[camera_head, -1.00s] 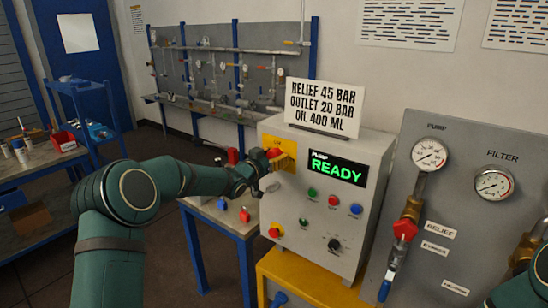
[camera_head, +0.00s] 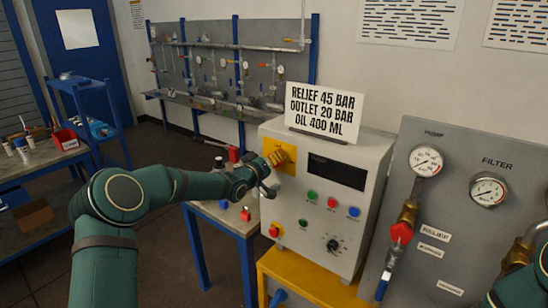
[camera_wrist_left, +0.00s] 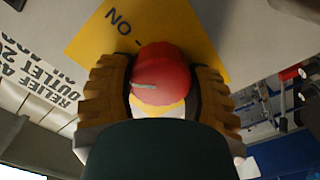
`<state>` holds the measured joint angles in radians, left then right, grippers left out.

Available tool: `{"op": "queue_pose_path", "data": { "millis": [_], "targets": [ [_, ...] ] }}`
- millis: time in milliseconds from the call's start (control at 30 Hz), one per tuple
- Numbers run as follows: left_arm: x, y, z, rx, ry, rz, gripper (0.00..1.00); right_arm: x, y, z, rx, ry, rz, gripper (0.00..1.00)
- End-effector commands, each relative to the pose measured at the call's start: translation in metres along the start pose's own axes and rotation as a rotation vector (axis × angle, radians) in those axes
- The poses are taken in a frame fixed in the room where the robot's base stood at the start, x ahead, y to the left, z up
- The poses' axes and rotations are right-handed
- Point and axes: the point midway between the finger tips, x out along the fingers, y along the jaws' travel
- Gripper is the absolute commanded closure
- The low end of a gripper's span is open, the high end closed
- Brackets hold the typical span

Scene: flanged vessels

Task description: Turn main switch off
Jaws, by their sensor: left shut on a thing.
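The control box (camera_head: 325,185) stands on a yellow base, and its display (camera_head: 337,171) is dark. The main switch is a red round knob (camera_wrist_left: 165,68) on a yellow plate (camera_wrist_left: 90,40) marked "ON", near the box's upper left corner. A pale line on the knob lies nearly level in the left wrist view and does not point at the "ON" mark. My left gripper (camera_head: 277,158) is shut on this knob, one yellow-brown finger on each side. It hides the knob in the head view. My right gripper is not in view.
A sign (camera_head: 325,112) stands on top of the box. Green, red and blue buttons (camera_head: 332,202) and a black dial (camera_head: 333,245) are on its front. A gauge panel (camera_head: 455,215) with valves stands to the right, and a small table (camera_head: 228,218) stands to the left.

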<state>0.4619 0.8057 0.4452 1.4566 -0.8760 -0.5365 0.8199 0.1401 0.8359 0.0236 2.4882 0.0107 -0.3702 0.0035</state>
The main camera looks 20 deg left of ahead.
Motion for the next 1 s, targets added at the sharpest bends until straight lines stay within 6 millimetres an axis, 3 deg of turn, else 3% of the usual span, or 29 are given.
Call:
{"op": "queue_pose_path", "data": {
  "millis": [600,1000],
  "targets": [
    [-0.001,-0.004,0.002,-0.569,0.000,-0.002,0.82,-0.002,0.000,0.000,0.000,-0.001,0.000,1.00],
    [0.000,-0.004,0.003,-0.787,-0.001,-0.002,0.82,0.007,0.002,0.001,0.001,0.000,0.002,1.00]
  ]
}}
